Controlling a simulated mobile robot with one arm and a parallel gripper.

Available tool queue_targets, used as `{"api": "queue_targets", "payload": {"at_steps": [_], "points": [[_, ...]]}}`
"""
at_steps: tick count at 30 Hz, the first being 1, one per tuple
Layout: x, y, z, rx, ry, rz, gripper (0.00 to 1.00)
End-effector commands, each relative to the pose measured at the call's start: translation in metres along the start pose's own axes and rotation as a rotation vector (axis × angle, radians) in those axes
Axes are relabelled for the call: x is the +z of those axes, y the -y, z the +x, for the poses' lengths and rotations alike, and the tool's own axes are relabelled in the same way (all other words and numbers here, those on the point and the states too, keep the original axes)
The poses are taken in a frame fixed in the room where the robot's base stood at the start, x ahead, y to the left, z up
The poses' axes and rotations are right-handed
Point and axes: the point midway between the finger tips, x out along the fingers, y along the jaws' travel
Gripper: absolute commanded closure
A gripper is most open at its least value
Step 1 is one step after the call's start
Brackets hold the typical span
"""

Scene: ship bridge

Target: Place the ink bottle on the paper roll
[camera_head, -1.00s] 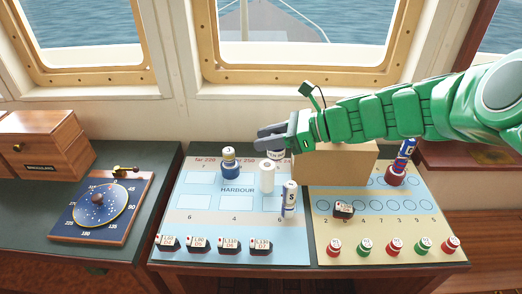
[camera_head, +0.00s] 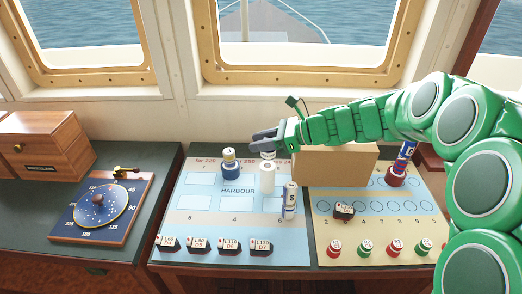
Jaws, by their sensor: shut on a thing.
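My gripper (camera_head: 265,143) reaches in from the right, shut on a small, mostly hidden thing with a white, dark-marked side, which looks like the ink bottle (camera_head: 268,155). The white paper roll (camera_head: 267,179) stands upright on the blue harbour chart, the hole in its top showing. The held bottle appears just above the roll's top in the picture. I cannot tell whether it is over the roll or behind it, or whether they touch.
A blue bottle with a pale top (camera_head: 230,168) stands left of the roll. A white-and-blue cylinder (camera_head: 289,201) stands close at its front right. A cardboard-coloured box (camera_head: 335,166) is right of my gripper. A red-and-blue stack (camera_head: 398,172) stands farther right.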

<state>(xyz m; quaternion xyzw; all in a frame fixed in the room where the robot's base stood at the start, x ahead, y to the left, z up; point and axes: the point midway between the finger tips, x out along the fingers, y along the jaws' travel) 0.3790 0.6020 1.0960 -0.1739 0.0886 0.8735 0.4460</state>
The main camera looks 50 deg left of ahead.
Motion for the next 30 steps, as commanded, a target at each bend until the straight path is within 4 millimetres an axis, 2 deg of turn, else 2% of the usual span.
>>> {"api": "queue_targets", "payload": {"at_steps": [4, 11, 22, 23, 27, 30], "points": [[-0.006, 0.005, 0.004, 0.0, 0.0, 0.0, 1.0], [-0.033, 0.004, 0.016, 0.003, 0.0, 0.004, 1.0], [-0.035, 0.004, 0.017, 0.001, 0.0, 0.0, 1.0], [-0.035, 0.004, 0.017, 0.001, 0.0, 0.0, 0.66], [-0.035, 0.004, 0.017, 0.001, 0.0, 0.0, 0.44], [-0.035, 0.004, 0.017, 0.001, 0.0, 0.0, 0.42]]}}
